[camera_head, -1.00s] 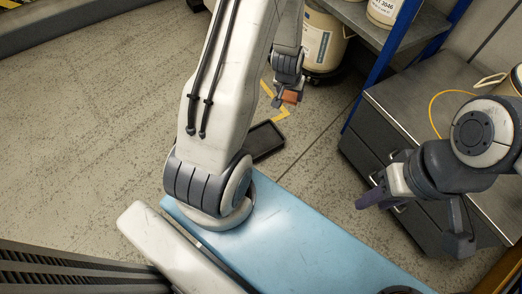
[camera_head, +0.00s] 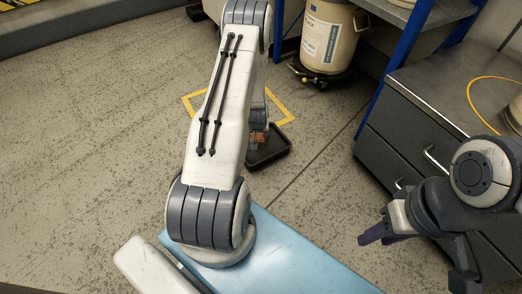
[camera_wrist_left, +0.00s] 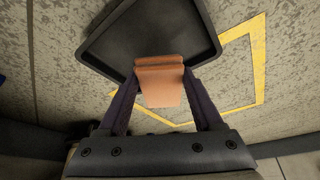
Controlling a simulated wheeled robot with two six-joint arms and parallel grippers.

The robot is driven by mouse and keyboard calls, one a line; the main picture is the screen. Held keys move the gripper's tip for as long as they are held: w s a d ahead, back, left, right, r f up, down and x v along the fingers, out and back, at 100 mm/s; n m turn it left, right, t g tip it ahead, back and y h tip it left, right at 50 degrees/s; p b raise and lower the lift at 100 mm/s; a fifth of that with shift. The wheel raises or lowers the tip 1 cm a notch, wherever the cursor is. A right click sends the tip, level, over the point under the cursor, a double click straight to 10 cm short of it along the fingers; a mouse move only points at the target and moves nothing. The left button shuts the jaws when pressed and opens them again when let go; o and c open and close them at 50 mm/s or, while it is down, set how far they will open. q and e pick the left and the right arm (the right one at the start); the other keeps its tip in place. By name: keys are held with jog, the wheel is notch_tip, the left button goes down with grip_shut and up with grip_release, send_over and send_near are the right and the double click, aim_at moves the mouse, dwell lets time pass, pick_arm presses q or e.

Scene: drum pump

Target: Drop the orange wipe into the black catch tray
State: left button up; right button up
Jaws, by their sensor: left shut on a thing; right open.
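The orange wipe (camera_wrist_left: 160,82) is pinched between the fingers of my left gripper (camera_wrist_left: 160,90) in the left wrist view. In the head view the wipe (camera_head: 258,140) shows only partly beside my left arm, which hides most of the left gripper. The black catch tray (camera_head: 271,153) lies on the floor; it also shows in the left wrist view (camera_wrist_left: 190,22), where the wipe overlaps its near edge. I cannot tell the height of the wipe above the tray. My right gripper (camera_head: 375,234) is open and empty at the right.
A yellow floor marking (camera_head: 285,103) surrounds part of the tray area. A labelled drum (camera_head: 328,38) stands on a dark base behind it. A blue rack post (camera_head: 405,45) and a grey drawer cabinet (camera_head: 415,140) stand at the right. Floor at the left is clear.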

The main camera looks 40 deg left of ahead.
pick_arm(q)
jog(key=b, duration=0.5)
send_over(258, 151)
jog(key=shift+a+f, duration=0.1)
jog(key=shift+f, duration=2.6)
jog(key=o, duration=1.4)
jog(key=shift+c, duration=0.2)
jog(key=p+v, duration=0.7)
jog(key=v, duration=0.3)
jog(key=shift+s+r, duration=0.15)
jog(key=shift+r, duration=0.1)
